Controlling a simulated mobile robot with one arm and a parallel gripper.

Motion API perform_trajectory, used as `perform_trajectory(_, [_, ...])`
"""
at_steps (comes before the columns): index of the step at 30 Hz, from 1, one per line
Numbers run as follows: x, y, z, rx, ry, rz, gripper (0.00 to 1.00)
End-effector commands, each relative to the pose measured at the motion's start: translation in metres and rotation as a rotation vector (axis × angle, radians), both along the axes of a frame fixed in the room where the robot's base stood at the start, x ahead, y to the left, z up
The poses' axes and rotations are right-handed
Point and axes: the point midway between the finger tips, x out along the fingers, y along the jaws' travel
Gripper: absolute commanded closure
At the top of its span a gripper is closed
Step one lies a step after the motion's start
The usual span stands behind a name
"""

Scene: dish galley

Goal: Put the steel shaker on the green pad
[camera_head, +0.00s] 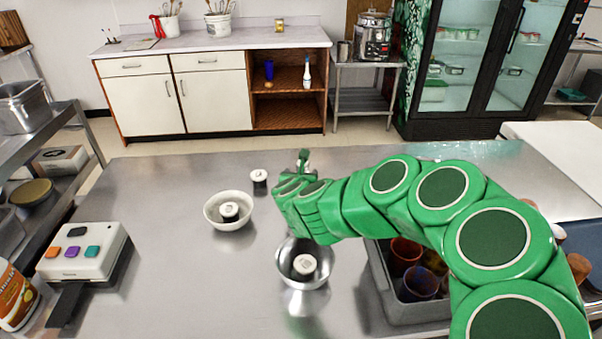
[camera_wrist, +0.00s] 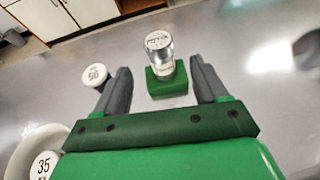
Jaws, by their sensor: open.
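The steel shaker (camera_wrist: 159,45), shiny with a pale lettered top, appears upright on the green pad (camera_wrist: 168,88) in the wrist view. The pad is a small, thick green block. My gripper (camera_wrist: 160,66) is open, with one grey finger on each side of the pad and gaps between the fingers and the shaker. In the head view, the shaker (camera_head: 304,158) shows just beyond the end of my green arm, its lower part and the pad mostly hidden.
A white-topped shaker (camera_head: 259,177) stands left of my gripper. A white bowl (camera_head: 212,222) and a steel bowl (camera_head: 287,280) each hold another. A grey bin (camera_head: 408,313) with cups is under my arm. The left-middle table is clear.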

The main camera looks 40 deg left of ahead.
Motion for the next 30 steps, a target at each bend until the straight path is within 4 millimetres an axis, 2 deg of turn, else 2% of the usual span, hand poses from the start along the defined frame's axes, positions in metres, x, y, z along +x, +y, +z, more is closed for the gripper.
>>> perform_trajectory(9, [-0.022, -0.016, 0.010, 0.001, 0.002, 0.001, 0.28])
perform_trajectory(23, [-0.027, -0.019, 0.015, 0.000, -0.001, 0.003, 0.28])
perform_trajectory(26, [-0.024, -0.020, 0.024, -0.007, -0.014, 0.026, 0.28])
perform_trajectory(30, [-0.019, -0.024, 0.055, -0.050, -0.071, 0.134, 0.28])
